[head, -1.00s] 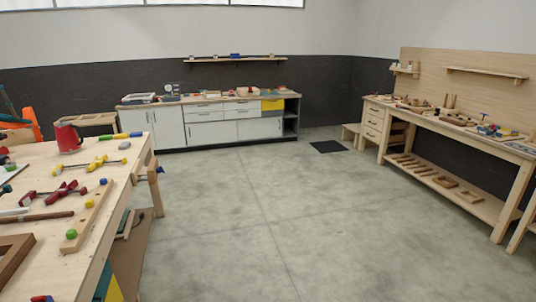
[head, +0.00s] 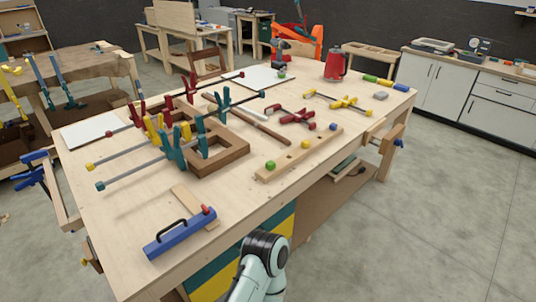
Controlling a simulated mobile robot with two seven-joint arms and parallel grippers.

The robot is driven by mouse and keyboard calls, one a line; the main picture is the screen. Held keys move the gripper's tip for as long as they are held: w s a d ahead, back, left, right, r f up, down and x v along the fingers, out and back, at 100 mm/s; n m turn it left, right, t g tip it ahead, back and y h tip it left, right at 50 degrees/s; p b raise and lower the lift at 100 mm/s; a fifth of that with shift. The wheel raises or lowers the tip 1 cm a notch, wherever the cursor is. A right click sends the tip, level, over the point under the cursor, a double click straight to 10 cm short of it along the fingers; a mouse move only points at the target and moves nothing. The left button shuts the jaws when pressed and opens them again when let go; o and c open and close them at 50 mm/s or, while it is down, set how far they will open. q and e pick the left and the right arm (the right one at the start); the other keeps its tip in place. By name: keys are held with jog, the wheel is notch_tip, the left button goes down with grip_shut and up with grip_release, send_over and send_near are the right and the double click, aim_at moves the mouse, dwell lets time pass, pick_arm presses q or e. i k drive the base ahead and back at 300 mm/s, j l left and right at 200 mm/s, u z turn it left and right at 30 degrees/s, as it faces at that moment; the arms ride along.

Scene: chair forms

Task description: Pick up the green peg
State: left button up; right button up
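A green peg (head: 270,165) with a rounded top stands at the near left end of a long wooden rail (head: 290,160) on the workbench. A yellow peg (head: 305,144) and a blue peg (head: 333,126) stand farther along the same rail. A white and black arm link of mine shows at the bottom middle, in front of the bench's edge. Neither of my grippers is in view.
Open concrete floor (head: 460,200) lies to the right.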

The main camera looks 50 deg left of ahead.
aim_at(270, 165)
jog(key=i+u, duration=0.3)
jog(key=i, duration=0.15)
jog(key=i+l+u, duration=0.15)
jog(key=i+u, duration=0.15)
jog(key=i, duration=0.15)
jog(key=i+l+u, duration=0.3)
jog(key=i+u, duration=0.15)
jog(key=u, duration=0.25)
jog(key=i+l+u, duration=0.1)
jog(key=u, duration=0.3)
jog(key=i+l+u, duration=0.1)
jog(key=u, duration=0.3)
jog(key=i+l+u, duration=0.15)
jog(key=u, duration=0.3)
